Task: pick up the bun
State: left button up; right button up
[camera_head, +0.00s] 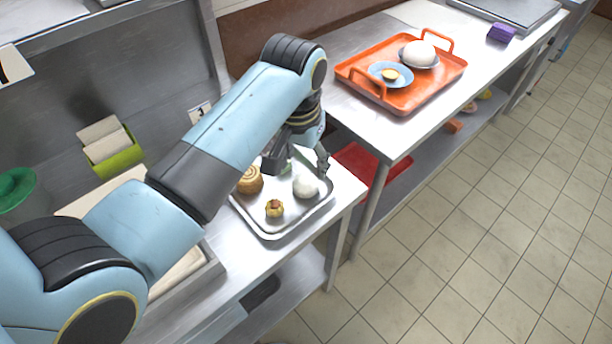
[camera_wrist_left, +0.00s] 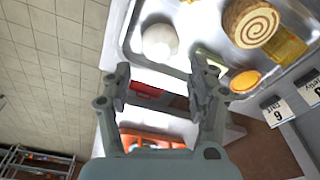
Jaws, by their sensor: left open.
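The white round bun (camera_head: 306,186) sits at the right side of a silver metal tray (camera_head: 284,234) on the steel table. It also shows in the left wrist view (camera_wrist_left: 160,41), at the top, beyond the fingertips. My left gripper (camera_head: 299,165) is open and empty, above the far part of the tray, just behind the bun. In the left wrist view its two fingers (camera_wrist_left: 160,82) are spread apart with nothing between them. The bun is not between the fingers. My right gripper is in neither view.
A brown spiral roll (camera_head: 250,180) and a small golden pastry (camera_head: 275,208) share the tray. An orange oval item (camera_wrist_left: 245,81) lies near them. An orange tray (camera_head: 440,75) with a blue plate (camera_head: 378,70) and a white ball-shaped item (camera_head: 419,53) stands on the farther table.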

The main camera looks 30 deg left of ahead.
aim_at(305, 181)
pick_arm(q)
notch_tip(305, 181, down, 2)
jog(key=shift+f, duration=0.1)
jog(key=f, duration=0.4)
jog(key=shift+w+f, duration=0.15)
jog(key=shift+w, duration=0.15)
jog(key=shift+f, duration=0.4)
jog(key=shift+w+f, duration=0.1)
jog(key=shift+f, duration=0.05)
jog(key=c, duration=0.7)
jog(key=shift+c, duration=0.4)
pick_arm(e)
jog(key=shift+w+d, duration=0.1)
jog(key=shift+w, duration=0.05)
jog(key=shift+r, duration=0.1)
